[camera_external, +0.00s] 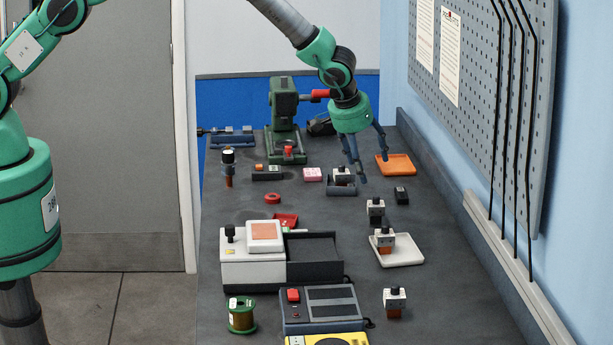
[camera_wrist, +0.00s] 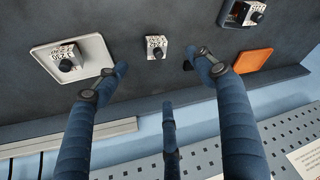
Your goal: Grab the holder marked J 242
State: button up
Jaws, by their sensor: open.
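Several similar holders, pale blocks with black knobs, are on the bench; their markings are too small to read. One holder (camera_external: 375,208) stands on the bare bench and shows in the wrist view (camera_wrist: 156,42), centred beyond my fingers. Another holder (camera_external: 385,238) sits on a white tray (camera_external: 408,251); it also shows in the wrist view (camera_wrist: 67,56). A third holder (camera_external: 342,175) sits in a dark tray, at the wrist view's upper right (camera_wrist: 255,13). Another holder (camera_external: 395,299) stands at the front right. My gripper (camera_external: 372,163) is open and empty above the bench, its fingers (camera_wrist: 162,68) spread.
An orange tray (camera_external: 396,164) lies near the wall, with a small black object (camera_external: 401,195) in front of it. A green press (camera_external: 284,110) stands at the back. A white device (camera_external: 252,267) and a grey box (camera_external: 320,305) fill the front left. A pegboard (camera_external: 480,100) rises at right.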

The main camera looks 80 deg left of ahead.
aim_at(374, 197)
jog(key=shift+f, duration=0.15)
jog(key=shift+p+x, duration=0.65)
jog(key=shift+x, duration=3.5)
jog(key=shift+f, duration=0.15)
jog(key=shift+p+x, duration=0.6)
jog(key=shift+x, duration=1.9)
jog(key=shift+s+d+f, duration=0.1)
jog(key=shift+s+d, duration=0.05)
jog(key=shift+d, duration=0.1)
jog(key=c, duration=1.6)
